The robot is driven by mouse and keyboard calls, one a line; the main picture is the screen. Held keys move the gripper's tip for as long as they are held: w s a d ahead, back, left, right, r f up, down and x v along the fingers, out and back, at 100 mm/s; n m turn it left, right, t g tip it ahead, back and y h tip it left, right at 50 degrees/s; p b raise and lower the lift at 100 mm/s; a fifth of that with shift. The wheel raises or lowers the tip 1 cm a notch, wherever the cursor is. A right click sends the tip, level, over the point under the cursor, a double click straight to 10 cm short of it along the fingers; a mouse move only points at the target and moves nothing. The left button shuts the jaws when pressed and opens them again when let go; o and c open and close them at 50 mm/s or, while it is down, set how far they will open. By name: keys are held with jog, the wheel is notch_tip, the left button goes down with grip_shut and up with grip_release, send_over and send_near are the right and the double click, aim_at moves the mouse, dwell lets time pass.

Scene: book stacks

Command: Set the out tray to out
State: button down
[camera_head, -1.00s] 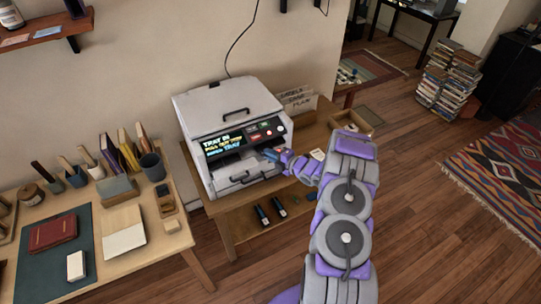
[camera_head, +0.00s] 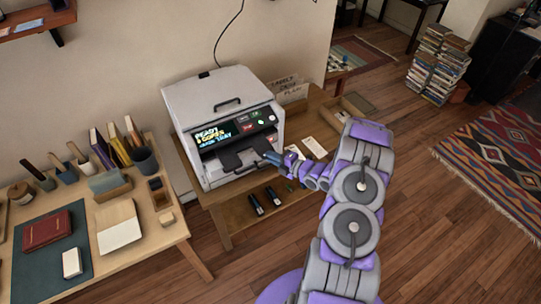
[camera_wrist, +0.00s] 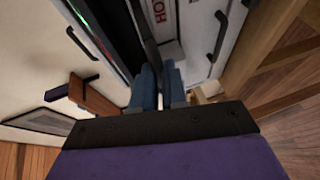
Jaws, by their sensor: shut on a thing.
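The out tray (camera_head: 236,161) is a dark plate projecting from the front slot of the light grey copier (camera_head: 218,100). My gripper (camera_head: 270,156) is at the tray's right outer part, in front of the copier. In the wrist view its blue fingers (camera_wrist: 161,84) are shut on a dark edge (camera_wrist: 158,58), which I take to be the tray. The fingers hide the exact contact. The copier's lit screen (camera_head: 212,135) shows yellow and blue text that seems to read "READY" and a copies line.
The copier stands on a wooden table (camera_head: 232,212) with a shelf below holding dark bottles (camera_head: 256,204). A wooden desk (camera_head: 150,245) with books and holders stands at left. An open box (camera_head: 354,106) is at the table's right end.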

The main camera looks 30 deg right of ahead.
jog(key=shift+s+f, duration=0.2)
jog(key=shift+f, duration=0.05)
jog(key=c, duration=1.4)
grip_release()
jog(key=shift+s+r, duration=0.1)
jog(key=shift+s, duration=0.05)
jog(key=shift+o, duration=1.2)
jog(key=shift+d, duration=0.1)
jog(key=shift+r, duration=0.1)
jog(key=p+v, duration=0.1)
jog(key=v, duration=1.6)
jog(key=shift+p, duration=0.35)
jog(key=shift+d, duration=0.2)
